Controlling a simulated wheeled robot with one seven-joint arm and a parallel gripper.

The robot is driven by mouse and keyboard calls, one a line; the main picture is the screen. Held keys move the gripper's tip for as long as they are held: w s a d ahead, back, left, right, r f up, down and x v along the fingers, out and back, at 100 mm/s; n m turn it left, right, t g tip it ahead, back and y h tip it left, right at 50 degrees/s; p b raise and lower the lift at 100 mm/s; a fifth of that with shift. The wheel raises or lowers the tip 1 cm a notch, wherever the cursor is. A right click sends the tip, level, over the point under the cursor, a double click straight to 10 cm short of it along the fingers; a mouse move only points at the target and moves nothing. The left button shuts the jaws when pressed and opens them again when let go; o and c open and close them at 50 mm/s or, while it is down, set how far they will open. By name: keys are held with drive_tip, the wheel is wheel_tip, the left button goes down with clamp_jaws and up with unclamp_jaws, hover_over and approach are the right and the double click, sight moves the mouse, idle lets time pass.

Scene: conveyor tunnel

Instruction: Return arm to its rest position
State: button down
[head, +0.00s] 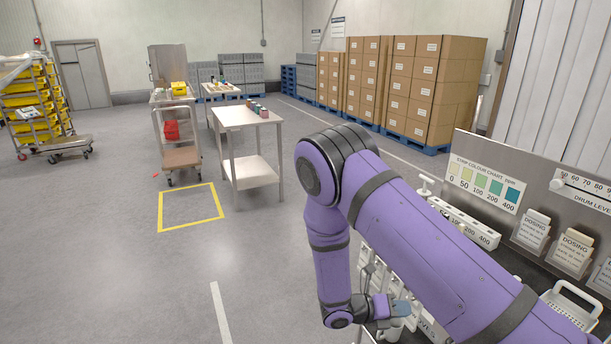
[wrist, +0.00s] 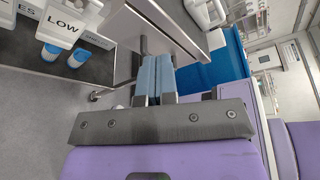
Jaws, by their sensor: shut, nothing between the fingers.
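My purple arm (head: 420,235) reaches in from the lower right of the head view, bends at a raised elbow and drops to the wrist. My gripper (head: 401,308) is low beside the dark bench at the right. In the wrist view my gripper (wrist: 155,62) has its two blue-grey fingers side by side, shut with nothing between them. My arm hides part of the bench in the head view.
The bench carries a strip colour chart (head: 484,183), dosing cards (head: 572,250) and a white tray (head: 570,309). A holder marked LOW (wrist: 62,28) shows in the wrist view. A white table (head: 246,117) stands farther off; grey floor lies open at left.

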drive_tip(key=s+d+r+m+g+y, duration=0.2)
drive_tip(key=s+r+m+y, duration=0.15)
drive_tip(key=r+m, duration=0.8)
drive_tip(key=s+d+r+m+g+y, duration=0.25)
drive_tip(key=r+m+y, duration=0.3)
drive_tip(key=r, duration=1.05)
drive_tip(key=s+d+r+m+t+y, duration=0.1)
drive_tip(key=s+r+m+t+y, duration=0.5)
drive_tip(key=s+r+m, duration=0.8)
drive_tip(key=s+r+t, duration=0.2)
drive_tip(key=s, duration=0.2)
drive_tip(key=shift+s+r+m+y, duration=0.2)
drive_tip(key=shift+r+m+y, duration=0.1)
drive_tip(key=shift+m, duration=0.1)
drive_tip(key=shift+s, duration=0.1)
